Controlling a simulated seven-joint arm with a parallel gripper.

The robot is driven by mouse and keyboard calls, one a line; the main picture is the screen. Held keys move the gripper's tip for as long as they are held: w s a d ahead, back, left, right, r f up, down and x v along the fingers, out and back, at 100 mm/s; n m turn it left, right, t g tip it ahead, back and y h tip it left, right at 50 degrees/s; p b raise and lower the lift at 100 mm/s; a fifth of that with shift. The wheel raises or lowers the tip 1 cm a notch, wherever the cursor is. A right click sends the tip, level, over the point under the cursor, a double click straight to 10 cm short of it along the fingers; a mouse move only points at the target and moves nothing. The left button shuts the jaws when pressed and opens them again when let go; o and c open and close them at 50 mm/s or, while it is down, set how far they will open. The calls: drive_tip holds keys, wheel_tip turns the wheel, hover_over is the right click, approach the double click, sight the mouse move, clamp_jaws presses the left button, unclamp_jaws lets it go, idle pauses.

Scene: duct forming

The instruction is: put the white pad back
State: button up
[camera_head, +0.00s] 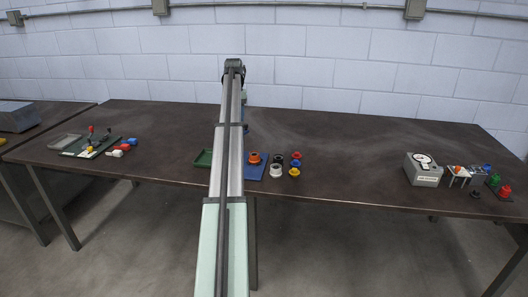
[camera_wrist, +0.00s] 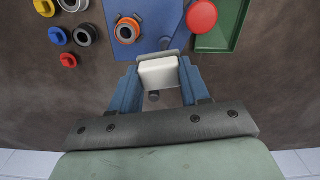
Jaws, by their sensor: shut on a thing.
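My gripper (camera_wrist: 158,66) has two blue fingers shut on the white pad (camera_wrist: 159,75), a small white block with a grey far edge. In the wrist view, the pad sits between the fingertips, over or beside the near edge of the blue mat (camera_wrist: 160,22). I cannot tell how high it is above the table. In the head view, my arm hides the pad and most of the gripper. The blue mat also shows there (camera_head: 250,174), just right of my arm.
An orange ring (camera_wrist: 127,31) is on the mat. A red round piece (camera_wrist: 201,17) stands by the green tray (camera_wrist: 224,43). Several rings lie left in the wrist view. A grey box (camera_head: 423,171) stands far right; the table (camera_head: 350,170) between is clear.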

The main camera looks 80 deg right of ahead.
drive_tip(key=s+d+f+m, duration=0.2)
drive_tip(key=s+d+f, duration=0.85)
drive_tip(key=d, duration=0.35)
drive_tip(key=shift+w+f, duration=0.15)
drive_tip(key=shift+f, duration=1.45)
drive_tip(key=shift+w+f, duration=0.2)
drive_tip(key=shift+f, duration=1.45)
drive_tip(key=shift+w+f, duration=0.15)
drive_tip(key=shift+f, duration=1.45)
drive_tip(key=shift+f, duration=0.1)
drive_tip(key=o, duration=1)
wheel_tip(320, 180, up, 12)
drive_tip(key=shift+r, duration=0.15)
